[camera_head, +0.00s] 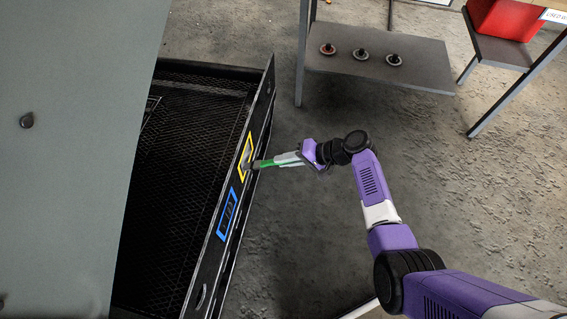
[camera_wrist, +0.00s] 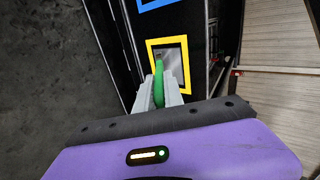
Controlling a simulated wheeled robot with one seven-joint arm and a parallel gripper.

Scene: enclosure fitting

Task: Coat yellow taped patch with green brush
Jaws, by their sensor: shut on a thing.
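The yellow taped patch (camera_head: 245,157) is on the side wall of the black enclosure, above and right of the blue taped patch (camera_head: 228,213). In the wrist view the yellow frame (camera_wrist: 150,50) surrounds a grey, shiny area. My gripper (camera_head: 278,161) is shut on the green brush (camera_head: 265,163), which points left at the wall. In the wrist view the green brush (camera_wrist: 159,82) sits between the two pale fingers, its tip over the inside of the yellow frame. The tip appears at or very close to the patch; I cannot tell whether it touches.
The black enclosure (camera_head: 262,112) has a mesh floor and a large grey panel (camera_head: 70,150) at its left. A grey shelf (camera_head: 430,72) at the back holds several round discs (camera_head: 360,54). A red bin (camera_head: 503,18) stands at top right. Concrete floor (camera_head: 300,240) is open.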

